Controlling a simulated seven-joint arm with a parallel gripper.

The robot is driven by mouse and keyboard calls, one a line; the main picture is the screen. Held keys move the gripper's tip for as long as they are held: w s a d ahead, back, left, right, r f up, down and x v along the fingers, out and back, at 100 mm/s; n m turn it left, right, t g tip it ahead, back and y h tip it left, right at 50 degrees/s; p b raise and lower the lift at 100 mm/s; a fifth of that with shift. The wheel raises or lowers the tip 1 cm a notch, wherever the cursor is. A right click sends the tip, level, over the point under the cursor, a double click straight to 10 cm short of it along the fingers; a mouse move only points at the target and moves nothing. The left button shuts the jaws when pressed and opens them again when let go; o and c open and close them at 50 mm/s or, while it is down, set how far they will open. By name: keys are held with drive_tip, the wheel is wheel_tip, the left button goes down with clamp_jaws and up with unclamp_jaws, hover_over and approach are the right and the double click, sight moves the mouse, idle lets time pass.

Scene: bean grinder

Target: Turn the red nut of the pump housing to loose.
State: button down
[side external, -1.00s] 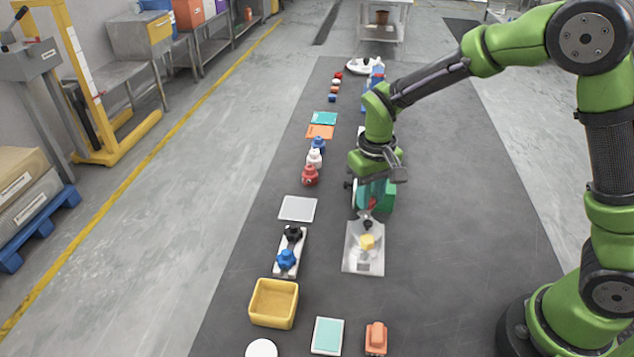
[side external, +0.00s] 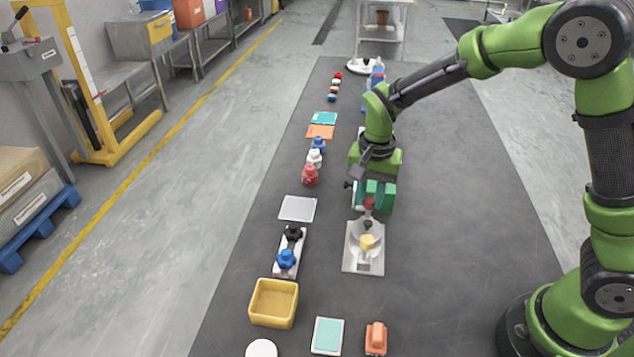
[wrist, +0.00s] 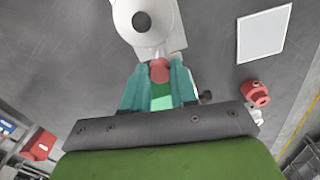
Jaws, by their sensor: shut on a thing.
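The red nut (side external: 369,203) shows just below my gripper in the side view. In the wrist view the red nut (wrist: 160,71) sits between the tips of my two teal fingers. My gripper (wrist: 160,84) is shut on it. In the side view my gripper (side external: 361,196) points down, and its fingers partly overlap a green block (side external: 388,195), which I take for part of the pump housing. Green (wrist: 162,102) also shows between the fingers in the wrist view. The fingers hide the sides of the nut, so I cannot tell how loose it is.
A grey plate (side external: 361,268) with a round grey part and a yellow piece lies in front of the nut. A pale square (side external: 297,208), red, white and blue pieces (side external: 310,176), and a yellow bin (side external: 274,303) stand left. The mat's right side is clear.

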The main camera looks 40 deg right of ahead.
sight(369, 198)
drive_tip(key=shift+m, duration=0.3)
idle(0.4)
drive_tip(key=c, duration=0.9)
unclamp_jaws()
wheel_tip(369, 198, up, 17)
drive_tip(key=s+d+n+t, duration=0.1)
drive_tip(key=s+n+t, duration=0.1)
drive_tip(key=s, duration=0.3)
drive_tip(key=s+d+n+t+y, duration=0.1)
drive_tip(key=s+n+t, duration=0.1)
drive_tip(key=s, duration=0.3)
drive_tip(key=s+d+n+t+y, duration=0.1)
drive_tip(key=s+n+t, duration=0.2)
drive_tip(key=s, duration=0.3)
drive_tip(key=shift+s, duration=0.1)
